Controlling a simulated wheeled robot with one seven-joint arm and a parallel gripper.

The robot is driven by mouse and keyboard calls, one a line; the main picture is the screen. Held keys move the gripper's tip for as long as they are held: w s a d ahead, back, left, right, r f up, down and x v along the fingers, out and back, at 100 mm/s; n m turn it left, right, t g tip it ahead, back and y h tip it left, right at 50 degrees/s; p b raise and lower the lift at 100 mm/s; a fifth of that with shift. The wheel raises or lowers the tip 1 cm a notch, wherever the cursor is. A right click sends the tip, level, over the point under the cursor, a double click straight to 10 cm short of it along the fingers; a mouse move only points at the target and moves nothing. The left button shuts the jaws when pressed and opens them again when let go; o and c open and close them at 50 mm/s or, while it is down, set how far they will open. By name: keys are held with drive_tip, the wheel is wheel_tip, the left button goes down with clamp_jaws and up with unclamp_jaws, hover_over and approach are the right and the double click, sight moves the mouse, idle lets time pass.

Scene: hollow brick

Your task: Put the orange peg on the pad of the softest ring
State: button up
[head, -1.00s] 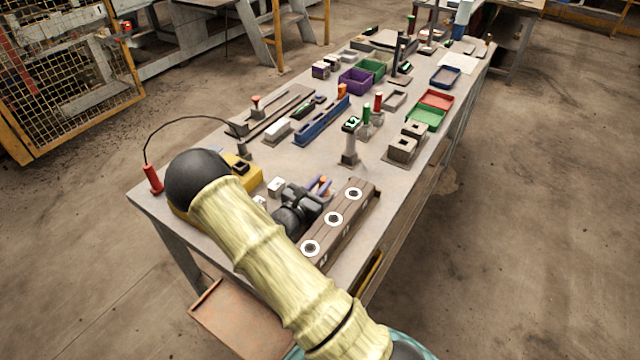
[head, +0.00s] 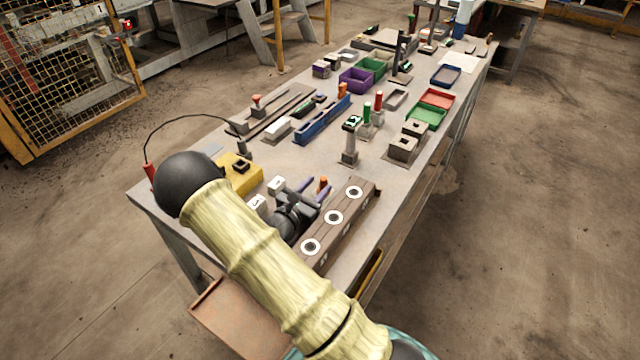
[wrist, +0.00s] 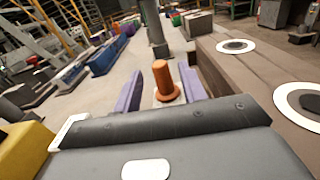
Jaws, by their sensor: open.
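The orange peg (wrist: 164,82) stands upright between the two purple fingers of my gripper (wrist: 161,90) in the wrist view, with a gap on each side. The fingers are open. In the head view the peg's orange top (head: 323,183) shows by the fingertips of my gripper (head: 317,190). A brown wooden block with three white rings with dark centres lies just right of the gripper: near ring (head: 311,247), middle ring (head: 334,218), far ring (head: 354,192). Small marks on the block's side are too small to read. Softness cannot be seen.
A yellow box (head: 240,175) and small white blocks are left of my gripper. A grey post (head: 349,150) stands beyond the peg. A blue rack (head: 322,120), red and green pegs, hollow bricks (head: 403,147) and trays (head: 427,116) stand farther back.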

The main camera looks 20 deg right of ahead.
drive_tip(key=v, duration=0.9)
drive_tip(key=shift+s+a+b, duration=0.2)
drive_tip(key=shift+a+b, duration=0.05)
drive_tip(key=shift+b, duration=0.15)
drive_tip(key=shift+r, duration=0.1)
wheel_tip(320, 180, up, 10)
drive_tip(key=p, duration=1)
